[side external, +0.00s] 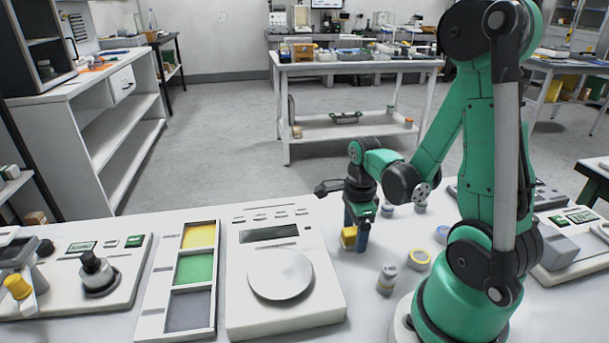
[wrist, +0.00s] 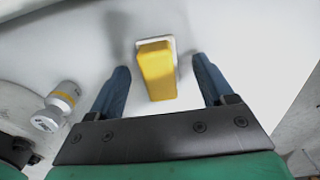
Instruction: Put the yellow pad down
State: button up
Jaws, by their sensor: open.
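The yellow pad (wrist: 157,72) is a yellow block with a white base edge, standing on the white table between my fingers in the wrist view. Gaps show on both sides of it. My gripper (wrist: 161,85) is open around the pad, with its blue fingers apart from it. In the side external view the yellow pad (side external: 348,236) shows beside the blue fingers of my gripper (side external: 356,238), low at the tabletop, right of the scale. One finger partly hides the pad there.
A scale with a round pan (side external: 281,274) stands left of my gripper. A tray with yellow, green and grey compartments (side external: 160,288) lies further left. A small bottle (side external: 387,279) and a yellow-topped round container (side external: 419,260) stand to the right, near my base.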

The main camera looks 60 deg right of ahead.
aim_at(355, 230)
notch_tip(355, 230, up, 11)
jog(key=w+a+r+n+t, duration=0.1)
jog(key=w+a+n+t, duration=0.2)
jog(key=n, duration=1)
jog(key=w+a+r+n+t, duration=0.1)
jog(key=w+a+n+t, duration=0.2)
jog(key=a+n, duration=0.6)
jog(key=n+t, duration=0.1)
jog(key=n, duration=0.4)
jog(key=shift+w+a, duration=0.15)
jog(key=shift+a, duration=0.1)
jog(key=shift+o, duration=0.2)
jog(key=o, duration=0.3)
